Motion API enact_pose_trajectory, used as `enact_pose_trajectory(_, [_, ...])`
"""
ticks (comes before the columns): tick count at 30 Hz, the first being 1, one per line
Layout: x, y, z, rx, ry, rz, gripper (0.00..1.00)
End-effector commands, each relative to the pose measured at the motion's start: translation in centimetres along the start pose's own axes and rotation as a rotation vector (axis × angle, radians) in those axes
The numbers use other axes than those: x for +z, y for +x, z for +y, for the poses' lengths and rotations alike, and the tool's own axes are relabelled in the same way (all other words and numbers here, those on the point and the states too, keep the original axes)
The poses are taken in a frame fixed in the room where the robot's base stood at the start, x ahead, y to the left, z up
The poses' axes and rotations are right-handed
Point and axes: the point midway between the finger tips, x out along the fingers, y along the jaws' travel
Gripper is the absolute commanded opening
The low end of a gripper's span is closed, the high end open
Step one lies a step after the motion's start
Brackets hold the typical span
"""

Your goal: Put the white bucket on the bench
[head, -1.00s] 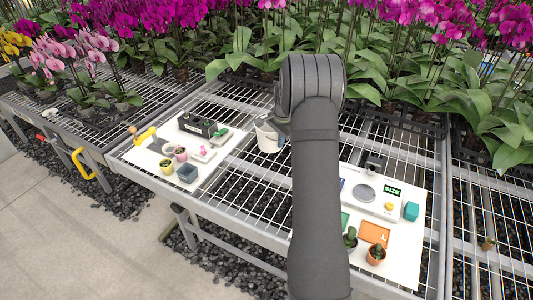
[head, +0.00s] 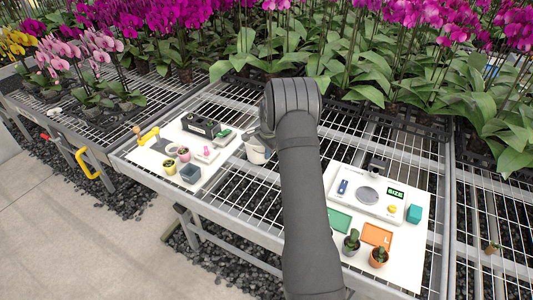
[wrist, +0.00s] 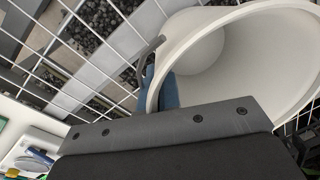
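The white bucket (head: 256,151) is at my gripper (head: 266,138), over the wire-mesh bench (head: 237,186) between the two white boards. In the wrist view the bucket (wrist: 235,50) fills the upper right, its open mouth and pale inside facing the camera. My gripper is shut on the bucket's rim or wall. A blue pad (wrist: 169,92) shows against the bucket's outside, and the other finger is hidden. I cannot tell if the bucket's base touches the mesh.
The left board (head: 213,165) carries small pots, a black box and tools. The right board (head: 405,240) carries a scale (head: 368,194), coloured trays (head: 376,235) and small cactus pots. Potted orchids fill the back. Bare mesh lies between the boards.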

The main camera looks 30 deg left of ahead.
Motion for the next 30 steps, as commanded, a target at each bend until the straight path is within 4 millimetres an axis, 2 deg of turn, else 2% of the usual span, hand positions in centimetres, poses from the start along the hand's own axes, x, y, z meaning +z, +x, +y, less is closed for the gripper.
enact_pose_trajectory(4, [0.0, 0.3, 0.0, 0.000, 0.000, 0.000, 0.00])
enact_pose_trajectory(6, [0.0, 0.3, 0.0, 0.000, 0.000, 0.000, 0.17])
enact_pose_trajectory(8, [0.0, 0.3, 0.0, 0.000, 0.000, 0.000, 0.25])
enact_pose_trajectory(17, [0.0, 0.1, 0.0, 0.000, 0.000, 0.000, 0.25])
enact_pose_trajectory(22, [-0.1, -1.9, -0.1, -0.002, 0.000, 0.002, 0.25])
enact_pose_trajectory(30, [-0.1, -7.8, 0.0, -0.002, 0.000, 0.001, 0.25])
